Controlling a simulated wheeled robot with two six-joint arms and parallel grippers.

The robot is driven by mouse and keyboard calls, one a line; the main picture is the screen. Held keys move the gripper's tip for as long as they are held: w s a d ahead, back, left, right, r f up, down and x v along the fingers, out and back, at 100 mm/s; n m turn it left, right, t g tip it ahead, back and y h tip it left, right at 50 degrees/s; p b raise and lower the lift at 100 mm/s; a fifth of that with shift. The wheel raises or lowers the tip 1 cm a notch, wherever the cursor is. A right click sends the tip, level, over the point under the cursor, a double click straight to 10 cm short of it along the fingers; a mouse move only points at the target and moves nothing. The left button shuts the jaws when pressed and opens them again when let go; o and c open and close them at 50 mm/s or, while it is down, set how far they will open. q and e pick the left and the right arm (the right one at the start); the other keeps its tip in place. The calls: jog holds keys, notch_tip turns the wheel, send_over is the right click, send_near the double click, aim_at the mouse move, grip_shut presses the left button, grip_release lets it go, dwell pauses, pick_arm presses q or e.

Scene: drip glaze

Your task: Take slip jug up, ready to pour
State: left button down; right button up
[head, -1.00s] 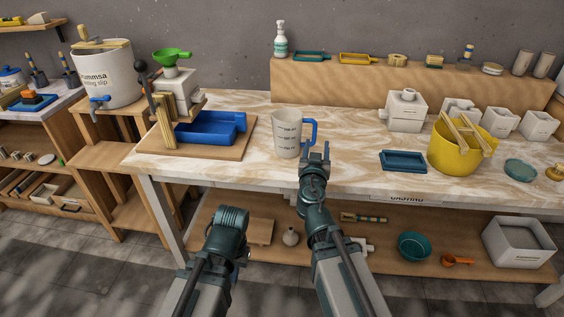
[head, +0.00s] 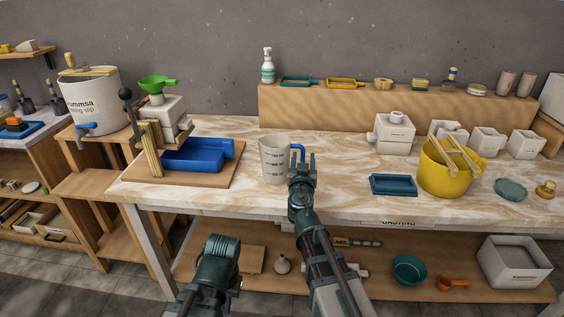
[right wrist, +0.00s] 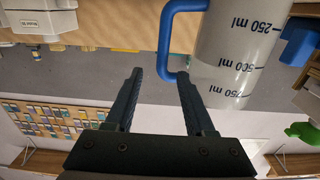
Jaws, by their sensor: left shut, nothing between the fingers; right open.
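The slip jug, a pale measuring jug with ml marks (head: 273,162) and a blue handle, stands upright on the casting table (head: 345,155). In the right wrist view the jug (right wrist: 235,50) appears upside down, with its handle (right wrist: 166,45) ahead of my fingers. My right gripper (head: 301,158) is open at the handle; it also shows in the right wrist view (right wrist: 160,82), with the handle's corner near the gap between the fingertips. I cannot tell whether they touch. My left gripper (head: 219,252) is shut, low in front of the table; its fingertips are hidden.
A blue tray (head: 198,155) on a wooden board stands left of the jug, by a press with a green funnel (head: 157,84). A small blue tray (head: 393,184), a yellow bucket (head: 447,172) and white moulds (head: 394,134) stand to the right. A raised shelf (head: 330,108) runs behind.

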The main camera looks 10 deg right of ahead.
aim_at(303, 153)
jog(key=shift+f+b+x, duration=0.15)
jog(key=shift+f+x, duration=0.05)
jog(key=shift+x, duration=1.1)
jog(key=shift+f+b+x, duration=0.15)
jog(key=shift+x, duration=1.15)
jog(key=shift+s+a, duration=0.1)
grip_shut()
